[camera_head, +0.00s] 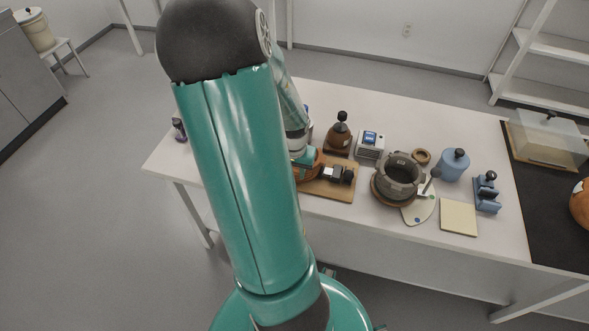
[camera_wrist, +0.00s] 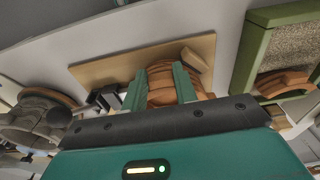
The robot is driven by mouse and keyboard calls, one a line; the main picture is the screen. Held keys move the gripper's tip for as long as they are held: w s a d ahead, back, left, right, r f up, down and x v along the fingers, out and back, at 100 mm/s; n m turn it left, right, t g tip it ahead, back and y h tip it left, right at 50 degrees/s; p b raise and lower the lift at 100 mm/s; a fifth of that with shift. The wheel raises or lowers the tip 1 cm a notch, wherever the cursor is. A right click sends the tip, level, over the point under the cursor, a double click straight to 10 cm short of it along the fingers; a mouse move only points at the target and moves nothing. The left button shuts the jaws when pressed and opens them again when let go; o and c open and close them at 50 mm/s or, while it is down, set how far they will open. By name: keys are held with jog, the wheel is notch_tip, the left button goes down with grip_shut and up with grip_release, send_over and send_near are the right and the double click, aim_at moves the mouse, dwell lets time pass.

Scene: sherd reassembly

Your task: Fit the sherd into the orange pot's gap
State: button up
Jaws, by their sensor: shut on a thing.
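My gripper (camera_wrist: 160,88) shows its two green fingers in the wrist view, shut on the sherd (camera_wrist: 161,92), an orange-brown ribbed clay piece. The sherd appears over or close to the wooden board (camera_wrist: 95,72); I cannot tell whether it touches anything. Another orange-brown ribbed clay form (camera_wrist: 285,83) lies at the right by a green-rimmed tray; I cannot tell whether it is the pot. In the head view, orange clay (camera_head: 312,163) shows beside my arm at the left end of the board (camera_head: 325,191). My arm hides part of it, and the gap is not visible.
A black clamp-like tool (camera_head: 342,174) lies on the board. A blue jar (camera_head: 454,165) and a tan pad (camera_head: 458,217) are farther right. The green-rimmed tray (camera_wrist: 257,45) holds grainy material.

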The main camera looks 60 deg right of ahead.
jog(key=shift+d+f, duration=0.1)
jog(key=shift+d, duration=0.1)
dwell(0.4)
jog(key=shift+f, duration=0.3)
dwell(1.5)
jog(key=o, duration=1.1)
jog(key=r, duration=0.4)
jog(key=a+r, duration=0.1)
jog(key=r, duration=0.8)
jog(key=shift+a+r, duration=0.15)
jog(key=shift+r, duration=0.25)
